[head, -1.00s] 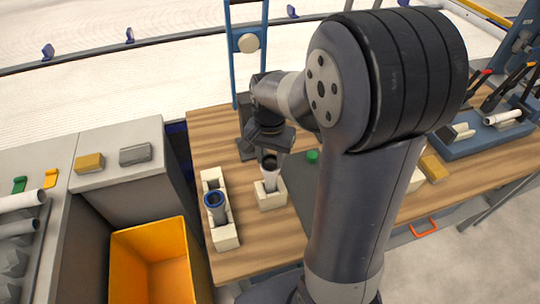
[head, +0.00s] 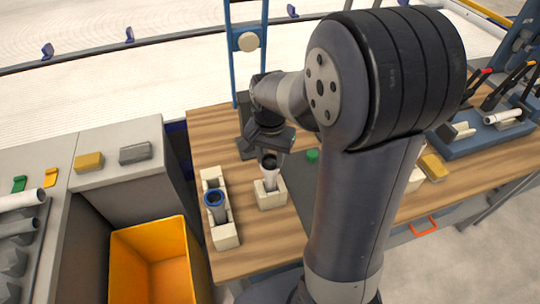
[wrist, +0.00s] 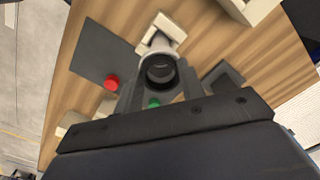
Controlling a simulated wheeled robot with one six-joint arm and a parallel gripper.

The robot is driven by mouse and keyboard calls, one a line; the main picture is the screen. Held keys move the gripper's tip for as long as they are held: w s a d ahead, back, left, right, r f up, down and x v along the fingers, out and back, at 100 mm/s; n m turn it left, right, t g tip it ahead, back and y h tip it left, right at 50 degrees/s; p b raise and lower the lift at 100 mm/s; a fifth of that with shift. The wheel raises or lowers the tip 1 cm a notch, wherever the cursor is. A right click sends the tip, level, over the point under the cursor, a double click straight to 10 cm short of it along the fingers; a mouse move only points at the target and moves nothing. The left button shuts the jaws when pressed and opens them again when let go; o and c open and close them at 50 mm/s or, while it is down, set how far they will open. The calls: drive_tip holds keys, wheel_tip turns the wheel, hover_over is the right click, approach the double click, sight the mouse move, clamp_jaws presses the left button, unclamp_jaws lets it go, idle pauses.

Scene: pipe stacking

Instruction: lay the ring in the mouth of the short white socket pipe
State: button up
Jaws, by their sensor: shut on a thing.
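The short white socket pipe (head: 271,181) stands upright in a cream block on the wooden table. It also shows in the wrist view (wrist: 164,44), partly covered by a dark ring. My gripper (head: 268,153) is over the pipe's mouth, and its tips are hard to make out in the head view. In the wrist view my gripper (wrist: 160,76) is shut on the black ring (wrist: 160,70), one finger on each side. The ring lines up roughly with the pipe's mouth. I cannot tell whether it touches the pipe or is just above it.
A green button (head: 312,155) is to the right of the pipe. A yellow bin (head: 150,262) stands left of the table (head: 262,247).

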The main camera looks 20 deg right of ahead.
drive_tip(key=shift+f, duration=0.1)
drive_tip(key=o, duration=1)
drive_tip(key=shift+o, duration=0.5)
drive_tip(key=o, duration=0.4)
drive_tip(key=shift+r+p, duration=2.9)
drive_tip(key=shift+r, duration=0.65)
